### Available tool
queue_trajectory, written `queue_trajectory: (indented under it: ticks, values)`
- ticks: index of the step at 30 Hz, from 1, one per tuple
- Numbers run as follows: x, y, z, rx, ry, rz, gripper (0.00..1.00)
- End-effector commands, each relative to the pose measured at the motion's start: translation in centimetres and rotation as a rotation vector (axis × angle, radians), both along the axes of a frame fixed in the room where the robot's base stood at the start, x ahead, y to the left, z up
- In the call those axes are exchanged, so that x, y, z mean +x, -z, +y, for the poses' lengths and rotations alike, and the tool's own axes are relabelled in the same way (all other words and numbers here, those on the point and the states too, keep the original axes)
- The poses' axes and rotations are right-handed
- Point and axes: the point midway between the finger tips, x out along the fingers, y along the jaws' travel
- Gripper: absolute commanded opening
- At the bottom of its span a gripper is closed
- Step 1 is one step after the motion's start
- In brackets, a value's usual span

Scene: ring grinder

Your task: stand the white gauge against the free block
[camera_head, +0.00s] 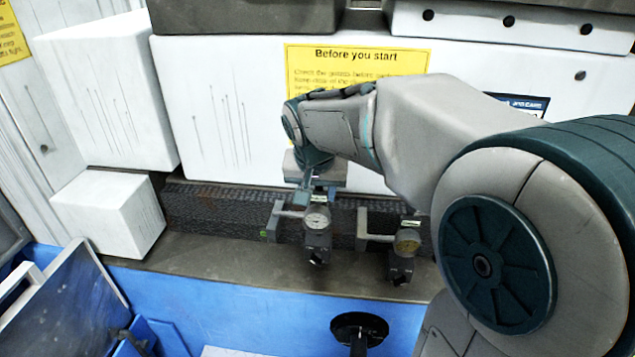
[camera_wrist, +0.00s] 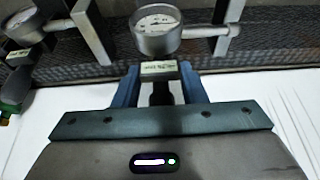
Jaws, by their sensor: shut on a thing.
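The white gauge (camera_head: 316,220) has a round white dial and a rod running left to a grey upright piece (camera_head: 270,221). My gripper (camera_head: 319,192) is above it, shut on its labelled stem. In the wrist view, the white gauge (camera_wrist: 157,30) shows its dial just past the blue fingers of my gripper (camera_wrist: 158,75), with a small label between them. The grey upright piece (camera_wrist: 228,14) is at the rod's end there; I cannot tell whether it is the free block or part of the gauge. The gauge's base contact is unclear.
A second gauge with a yellowish dial (camera_head: 407,241) stands close on the right, beside another grey upright (camera_head: 362,229). It shows at left in the wrist view (camera_wrist: 22,24). A dark textured strip (camera_head: 225,205) runs behind. A white box (camera_head: 110,213) stands at left on the ledge.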

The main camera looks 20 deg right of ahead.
Motion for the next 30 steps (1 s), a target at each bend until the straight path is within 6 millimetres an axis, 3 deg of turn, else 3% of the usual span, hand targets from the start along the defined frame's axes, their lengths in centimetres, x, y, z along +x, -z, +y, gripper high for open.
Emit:
queue_trajectory:
  ticks: [12, 26, 27, 28, 30]
  values:
    - [0.1, 3.7, -0.1, 0.001, 0.002, -0.005, 0.0]
    - [0.1, 4.5, -0.2, 0.001, 0.003, -0.007, 0.0]
    - [0.0, 4.5, -0.2, 0.001, 0.004, -0.001, 0.49]
    - [0.0, 4.5, -0.2, 0.001, 0.004, 0.0, 0.57]
    - [0.0, 4.5, -0.2, 0.001, 0.004, 0.0, 0.6]
